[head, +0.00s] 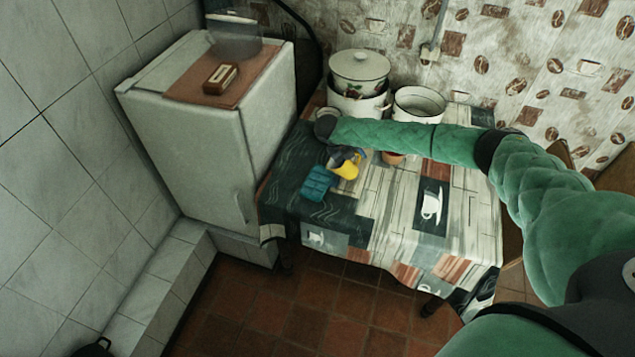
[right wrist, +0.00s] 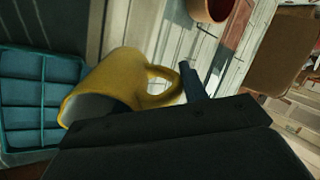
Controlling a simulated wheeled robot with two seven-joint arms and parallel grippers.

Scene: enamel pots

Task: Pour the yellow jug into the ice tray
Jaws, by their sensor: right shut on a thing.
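The yellow jug (head: 347,171) is beside the teal ice tray (head: 317,184) on the table, on the tray's right in the head view. My right gripper (head: 345,155) is shut on the jug at its handle side. In the right wrist view the jug (right wrist: 125,80) shows its handle toward the gripper finger (right wrist: 192,82) and its pale mouth toward the tray (right wrist: 42,100). The dark gripper body hides part of the jug. I cannot tell how far the jug is tilted or whether it touches the table. My left gripper is not in view.
A terracotta cup (head: 392,158) stands right of the jug, close to my right arm. A lidded enamel pot (head: 359,75) and an open white pot (head: 419,103) stand at the back. A white fridge (head: 200,130) borders the table's left. The front of the tablecloth (head: 385,215) is clear.

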